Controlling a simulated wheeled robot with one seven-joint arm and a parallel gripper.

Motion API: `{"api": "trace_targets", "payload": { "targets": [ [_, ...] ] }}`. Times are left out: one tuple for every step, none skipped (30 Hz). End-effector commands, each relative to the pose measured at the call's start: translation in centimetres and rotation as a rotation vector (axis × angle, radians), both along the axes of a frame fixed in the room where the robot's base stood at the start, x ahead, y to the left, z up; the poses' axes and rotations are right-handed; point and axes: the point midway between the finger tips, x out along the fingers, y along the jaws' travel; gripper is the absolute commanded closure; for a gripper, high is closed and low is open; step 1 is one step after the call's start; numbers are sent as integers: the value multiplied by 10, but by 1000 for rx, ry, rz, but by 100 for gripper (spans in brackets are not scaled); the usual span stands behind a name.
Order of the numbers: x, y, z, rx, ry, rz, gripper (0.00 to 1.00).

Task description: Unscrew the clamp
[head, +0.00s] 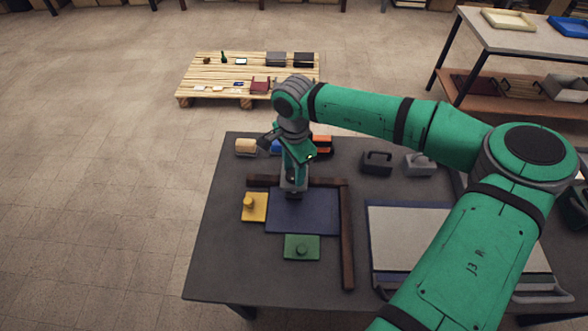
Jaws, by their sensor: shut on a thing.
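My gripper (294,191) points down at the back edge of the dark blue panel (305,215) on the grey table. It is shut on a small dark piece, which seems to be the clamp; my gripper and wrist hide most of it. I cannot tell how far it is screwed in. A yellow block with a round knob (255,207) sits at the panel's left edge. A green block with a knob (302,247) sits at its front edge. Both are apart from my gripper.
A brown L-shaped rail (347,240) borders the panel at back and right. A blue-edged grey tray (400,250) lies to the right. Tan (246,147), orange and dark grey (377,162) items line the table's back. The table's front left is clear.

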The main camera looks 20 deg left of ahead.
Motion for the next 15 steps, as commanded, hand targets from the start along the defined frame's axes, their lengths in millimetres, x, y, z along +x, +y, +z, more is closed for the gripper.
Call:
{"api": "trace_targets", "payload": {
  "targets": [
    [1, 3, 3, 7, -4, 30, 85],
    [1, 3, 3, 7, -4, 47, 85],
    [1, 3, 3, 7, -4, 69, 85],
    [1, 3, 3, 7, -4, 85, 85],
    [1, 3, 3, 7, -4, 98, 85],
    [1, 3, 3, 7, -4, 116, 85],
    [1, 3, 3, 7, -4, 127, 85],
    [1, 3, 3, 7, -4, 137, 85],
    [1, 3, 3, 7, -4, 150, 85],
    [1, 3, 3, 7, -4, 158, 85],
    [1, 3, 3, 7, -4, 164, 85],
    [1, 3, 3, 7, -4, 173, 85],
    [1, 3, 3, 7, -4, 178, 85],
    [1, 3, 3, 6, -5, 182, 85],
    [1, 3, 3, 6, -5, 186, 85]
  ]
}}
